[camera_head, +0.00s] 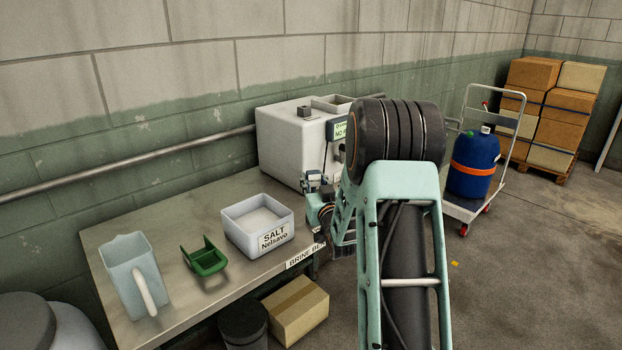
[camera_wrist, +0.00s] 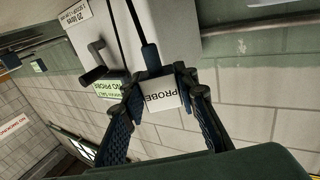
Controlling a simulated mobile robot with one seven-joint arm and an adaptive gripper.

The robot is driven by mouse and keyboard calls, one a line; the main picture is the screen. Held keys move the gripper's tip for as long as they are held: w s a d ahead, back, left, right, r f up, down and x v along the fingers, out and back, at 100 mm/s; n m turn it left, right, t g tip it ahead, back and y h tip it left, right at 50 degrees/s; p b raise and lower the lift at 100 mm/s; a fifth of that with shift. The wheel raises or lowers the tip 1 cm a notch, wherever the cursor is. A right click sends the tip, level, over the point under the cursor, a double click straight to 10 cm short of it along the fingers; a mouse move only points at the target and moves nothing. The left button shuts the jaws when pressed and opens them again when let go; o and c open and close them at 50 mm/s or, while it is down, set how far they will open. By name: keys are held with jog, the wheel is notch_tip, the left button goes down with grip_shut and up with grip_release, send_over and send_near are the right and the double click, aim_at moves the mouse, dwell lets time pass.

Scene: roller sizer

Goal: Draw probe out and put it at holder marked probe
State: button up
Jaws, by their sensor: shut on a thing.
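My gripper (camera_wrist: 160,80) is shut on the probe, whose dark rod (camera_wrist: 149,54) runs from between the fingertips up across the white machine (camera_wrist: 185,25). A white plate lettered PROBE (camera_wrist: 161,97) shows between the fingers; I cannot tell whether it belongs to the probe or to the holder. A green display on the machine (camera_wrist: 108,90) reads NO PROBE. In the head view my gripper (camera_head: 313,183) is small, in front of the white machine (camera_head: 289,142) and partly hidden by my arm. The probe's far end is not clear.
On the table (camera_head: 185,205) stand a salt box (camera_head: 272,239), a green scoop (camera_head: 206,260) and a pale jug (camera_head: 133,275). A dark handle (camera_wrist: 95,65) sticks out of the machine. A cardboard box (camera_head: 298,312) lies below; a trolley with a blue drum (camera_head: 472,168) stands right.

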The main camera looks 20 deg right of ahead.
jog(key=shift+b, duration=0.6)
notch_tip(320, 180, down, 6)
jog(key=b, duration=0.6)
jog(key=shift+r, duration=0.1)
jog(key=shift+b, duration=1.25)
dwell(1.3)
jog(key=shift+f+b, duration=1.95)
jog(key=shift+b, duration=0.3)
jog(key=o, duration=1.1)
jog(key=shift+s, duration=0.1)
jog(key=s, duration=0.4)
jog(key=s+a, duration=0.1)
jog(key=s, duration=0.2)
jog(key=s+a, duration=0.1)
jog(key=s, duration=0.3)
jog(key=shift+s, duration=0.35)
